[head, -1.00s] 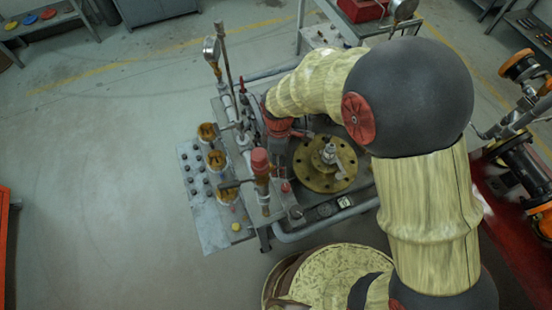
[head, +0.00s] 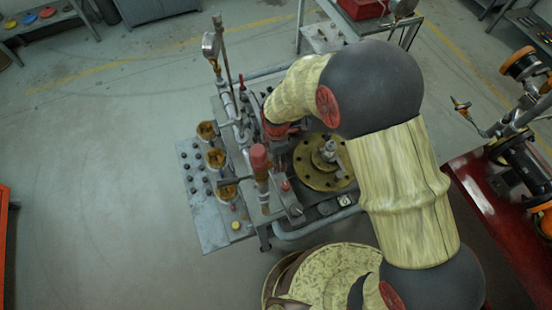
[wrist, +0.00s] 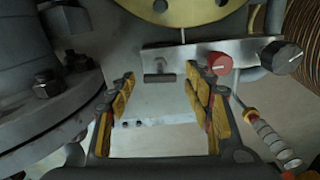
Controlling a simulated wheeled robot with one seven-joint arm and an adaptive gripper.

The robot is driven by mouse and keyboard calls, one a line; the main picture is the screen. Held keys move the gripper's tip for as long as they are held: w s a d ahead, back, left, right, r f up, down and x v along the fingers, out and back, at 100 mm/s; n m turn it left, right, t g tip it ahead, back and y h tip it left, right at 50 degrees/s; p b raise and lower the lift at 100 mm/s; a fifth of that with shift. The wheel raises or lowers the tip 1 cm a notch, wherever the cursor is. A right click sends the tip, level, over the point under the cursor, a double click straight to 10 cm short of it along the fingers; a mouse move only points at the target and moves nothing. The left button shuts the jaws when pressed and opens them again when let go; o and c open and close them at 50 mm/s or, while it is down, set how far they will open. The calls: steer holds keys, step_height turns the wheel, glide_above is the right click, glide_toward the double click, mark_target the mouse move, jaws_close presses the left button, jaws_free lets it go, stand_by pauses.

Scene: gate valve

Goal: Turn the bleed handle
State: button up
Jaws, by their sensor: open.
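No part is clearly marked as the bleed handle. In the wrist view a red knob (wrist: 220,62) and a black knob (wrist: 281,57) sit on a metal bar (wrist: 185,58) beyond the fingertips. My gripper (wrist: 160,82) is open and empty, its yellow-padded fingers apart, with the red knob just beyond the right finger. In the head view a red-topped valve (head: 260,158) with a side lever (head: 230,183) stands at the front of the bench rig. My gripper's fingers are hidden there behind my wrist.
A brass flange (head: 322,165) lies right of the valve. A gauge (head: 211,45) stands behind. In the wrist view a bolted grey flange (wrist: 45,95) is close on the left.

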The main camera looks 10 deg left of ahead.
steer(key=shift+f, duration=0.25)
steer(key=shift+c, duration=0.6)
steer(key=c, duration=1)
